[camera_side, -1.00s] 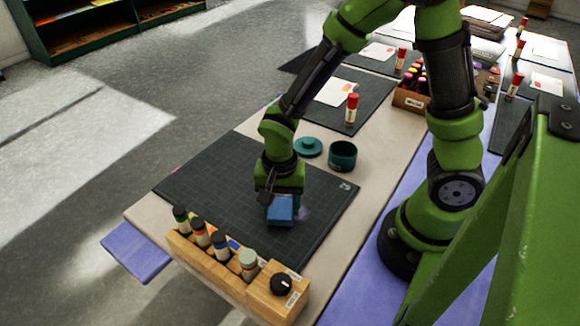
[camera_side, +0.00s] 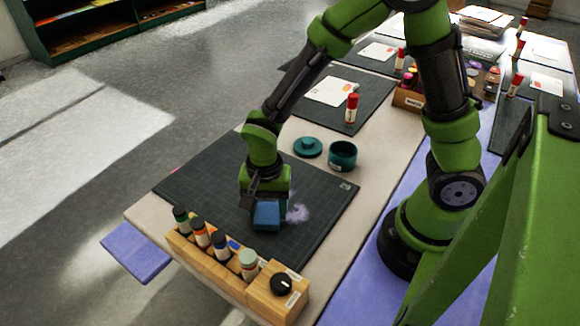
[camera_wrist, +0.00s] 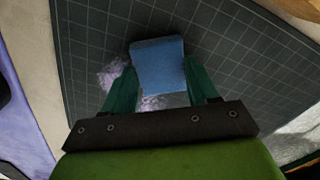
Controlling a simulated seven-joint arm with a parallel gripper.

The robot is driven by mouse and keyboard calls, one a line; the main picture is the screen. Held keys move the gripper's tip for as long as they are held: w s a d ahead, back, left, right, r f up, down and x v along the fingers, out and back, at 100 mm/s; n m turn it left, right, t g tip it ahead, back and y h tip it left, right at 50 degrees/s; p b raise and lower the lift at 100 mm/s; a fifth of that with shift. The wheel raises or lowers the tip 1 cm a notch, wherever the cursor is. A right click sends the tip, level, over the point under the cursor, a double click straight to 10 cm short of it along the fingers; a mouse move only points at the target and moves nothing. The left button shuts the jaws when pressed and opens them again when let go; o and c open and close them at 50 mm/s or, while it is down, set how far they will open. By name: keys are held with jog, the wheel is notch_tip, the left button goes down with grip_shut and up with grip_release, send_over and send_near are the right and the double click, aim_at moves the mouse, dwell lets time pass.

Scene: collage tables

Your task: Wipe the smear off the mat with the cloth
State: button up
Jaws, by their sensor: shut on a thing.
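The blue cloth (camera_side: 267,216) is a folded block held low at the dark mat (camera_side: 318,190). My gripper (camera_side: 268,205) is shut on it, and in the wrist view the cloth (camera_wrist: 158,66) sits between the two teal fingers. I cannot tell for sure whether the cloth touches the mat. The pale purple smear (camera_side: 298,213) shows on the mat just right of the cloth in the side view. In the wrist view the smear (camera_wrist: 113,72) lies left of the cloth and also below it, partly hidden by the fingers.
A wooden rack (camera_side: 205,252) with several bottles and a black knob stands along the near edge of the mat. An open teal jar (camera_side: 342,157) and its teal lid (camera_side: 308,147) stand beyond the mat. A red glue stick (camera_side: 352,108) stands farther back.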

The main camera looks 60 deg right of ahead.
jog(key=shift+d, duration=5.45)
jog(key=shift+r, duration=0.15)
jog(key=shift+r, duration=2.45)
jog(key=s+a+n, duration=0.1)
jog(key=a, duration=0.2)
jog(key=s+a+n, duration=0.1)
jog(key=a+n, duration=0.1)
jog(key=a, duration=0.2)
jog(key=s+a+n, duration=0.1)
jog(key=a+n, duration=0.1)
jog(key=a, duration=0.1)
jog(key=shift+a+f, duration=0.1)
jog(key=shift+a, duration=0.2)
jog(key=shift+s+a+f+n, duration=0.15)
jog(key=shift+s+a+n, duration=0.05)
jog(key=shift+s+n, duration=0.1)
jog(key=shift+w+f, duration=0.1)
jog(key=shift+f, duration=1.85)
jog(key=shift+f, duration=0.4)
